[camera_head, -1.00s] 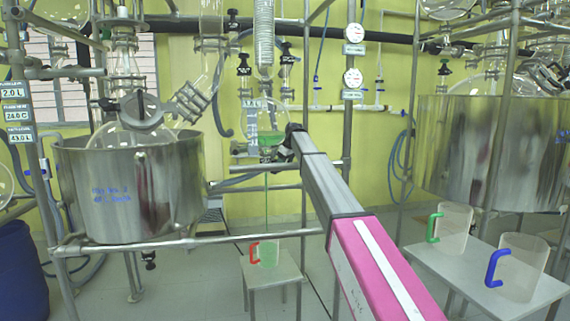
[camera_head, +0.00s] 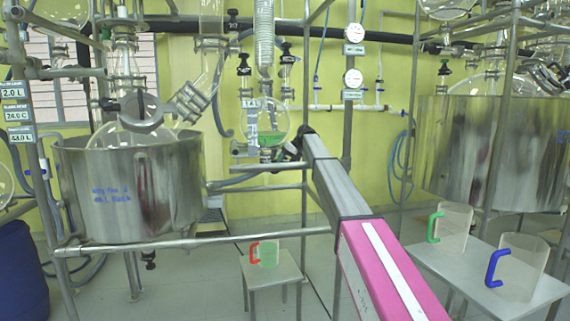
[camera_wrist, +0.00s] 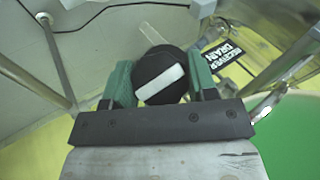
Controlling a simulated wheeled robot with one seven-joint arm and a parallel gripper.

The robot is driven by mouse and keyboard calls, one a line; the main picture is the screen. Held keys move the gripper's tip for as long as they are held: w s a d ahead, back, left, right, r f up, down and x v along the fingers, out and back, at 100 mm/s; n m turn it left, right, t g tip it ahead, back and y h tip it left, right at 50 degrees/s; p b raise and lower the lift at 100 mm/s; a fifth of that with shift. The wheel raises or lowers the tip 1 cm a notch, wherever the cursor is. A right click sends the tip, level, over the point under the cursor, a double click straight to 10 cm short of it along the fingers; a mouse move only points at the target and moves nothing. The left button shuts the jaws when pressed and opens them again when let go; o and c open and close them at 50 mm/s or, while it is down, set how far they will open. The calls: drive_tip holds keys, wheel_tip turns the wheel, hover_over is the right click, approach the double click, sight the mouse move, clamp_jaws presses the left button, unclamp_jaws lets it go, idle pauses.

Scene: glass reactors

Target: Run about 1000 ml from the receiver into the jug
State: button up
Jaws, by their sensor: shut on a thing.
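The receiver (camera_head: 268,125) is a round glass vessel below the coiled condenser, with green liquid in its bottom. The jug (camera_head: 267,254) with a red handle stands on a small stool below it and holds green liquid; its scale is too small to read. No stream shows between them. In the wrist view my gripper (camera_wrist: 160,92) is shut on a round black drain knob (camera_wrist: 152,68) with a white bar, which lies tilted between the green finger pads. A label (camera_wrist: 229,62) beside it reads "RECEIVER DRAIN". In the head view my arm hides part of the drain.
The stool (camera_head: 272,275) has bare top around the jug. Empty jugs with green (camera_head: 455,226) and blue handles (camera_head: 520,265) stand on a table (camera_head: 440,262) at right. A steel bath (camera_head: 130,190) is at left, another (camera_head: 490,150) at right. Frame pipes surround the receiver.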

drive_tip(key=shift+m+y, duration=0.3)
drive_tip(key=shift+m, duration=0.1)
idle(0.3)
drive_tip(key=o, duration=0.9)
drive_tip(key=v, duration=1)
drive_tip(key=shift+d+r, duration=0.25)
drive_tip(key=shift+r, duration=0.05)
